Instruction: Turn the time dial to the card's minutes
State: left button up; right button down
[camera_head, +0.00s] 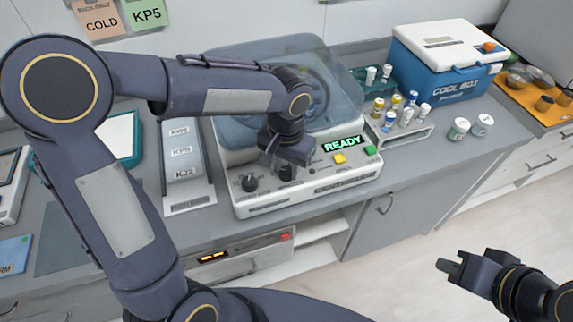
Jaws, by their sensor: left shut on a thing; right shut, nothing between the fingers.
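A white centrifuge (305,197) with a clear bluish lid stands on the counter. Its front panel has two dark dials, a left one (249,183) and a right one (287,173). A green READY display (342,144) is lit. My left gripper (286,163) points down over the panel and is shut on the right dial, partly hiding it. I cannot read the dial markings. My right gripper (450,268) is shut and empty, over the floor at lower right. Wall notes read COLD (102,22) and KP5 (147,13); I see no legible minutes.
A rack (405,134) with several vials stands right of the centrifuge, with a blue cool box (440,75) behind it. Two jars (459,129) stand near the counter's right end. A stand with labelled K slots (187,203) is close on the left.

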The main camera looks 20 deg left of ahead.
aim_at(287, 170)
pick_arm(q)
jog(key=m, duration=0.6)
jog(key=shift+p, duration=0.4)
jog(key=m+p, duration=0.1)
jog(key=m, duration=0.4)
jog(key=shift+m, duration=0.3)
jog(key=o, duration=1)
jog(key=shift+c, duration=0.2)
notch_tip(287, 170, up, 8)
jog(key=shift+f, duration=0.1)
